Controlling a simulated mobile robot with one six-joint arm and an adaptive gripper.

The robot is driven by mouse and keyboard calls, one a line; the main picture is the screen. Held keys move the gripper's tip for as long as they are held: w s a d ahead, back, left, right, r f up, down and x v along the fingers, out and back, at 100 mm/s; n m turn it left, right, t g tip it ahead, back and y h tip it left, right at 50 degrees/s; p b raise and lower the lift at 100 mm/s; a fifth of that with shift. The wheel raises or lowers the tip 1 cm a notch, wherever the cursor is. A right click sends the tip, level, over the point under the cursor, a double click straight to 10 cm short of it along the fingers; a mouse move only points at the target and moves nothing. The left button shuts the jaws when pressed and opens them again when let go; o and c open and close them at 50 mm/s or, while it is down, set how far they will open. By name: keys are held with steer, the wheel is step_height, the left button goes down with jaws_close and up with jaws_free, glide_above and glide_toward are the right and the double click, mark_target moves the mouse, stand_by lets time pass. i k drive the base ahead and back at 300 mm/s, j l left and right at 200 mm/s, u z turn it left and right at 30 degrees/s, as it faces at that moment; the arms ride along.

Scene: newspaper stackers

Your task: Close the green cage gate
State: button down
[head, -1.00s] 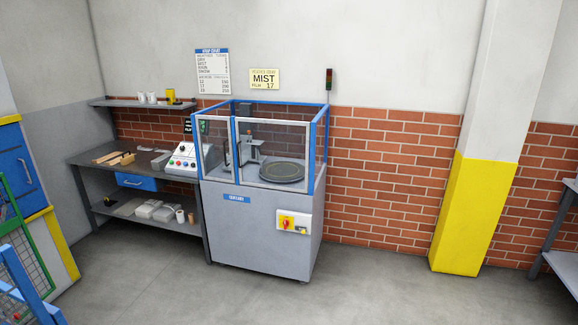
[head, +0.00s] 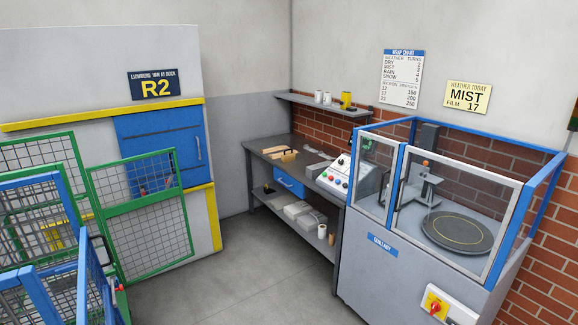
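The green cage (head: 40,137) stands at the left in the head view, a green tube frame with wire mesh. A green-framed mesh panel (head: 146,213), which looks like its gate, stands upright to the right of the cage, in front of a blue wall door. It appears swung out from the cage, but its hinge and latch are not clear. A blue-framed mesh cage (head: 84,265) in the left foreground hides the lower part of the green cage. My gripper is not in view.
A grey workbench (head: 256,160) with a control box (head: 338,178) stands in the back corner. A blue-framed wrapping machine (head: 400,270) fills the right side. The grey floor (head: 245,270) between gate and machine is clear. A blue door (head: 180,140) is behind the gate.

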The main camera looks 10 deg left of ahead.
mark_target(107, 212)
steer(key=i+j+u, duration=0.4)
steer(key=i, duration=0.25)
steer(key=i+u, duration=0.45)
steer(key=i, duration=0.2)
steer(key=i+l+u, duration=0.1)
steer(key=i+u, duration=0.3)
steer(key=i, duration=1.65)
steer(key=i+j+z, duration=0.15)
steer(key=i, duration=1.25)
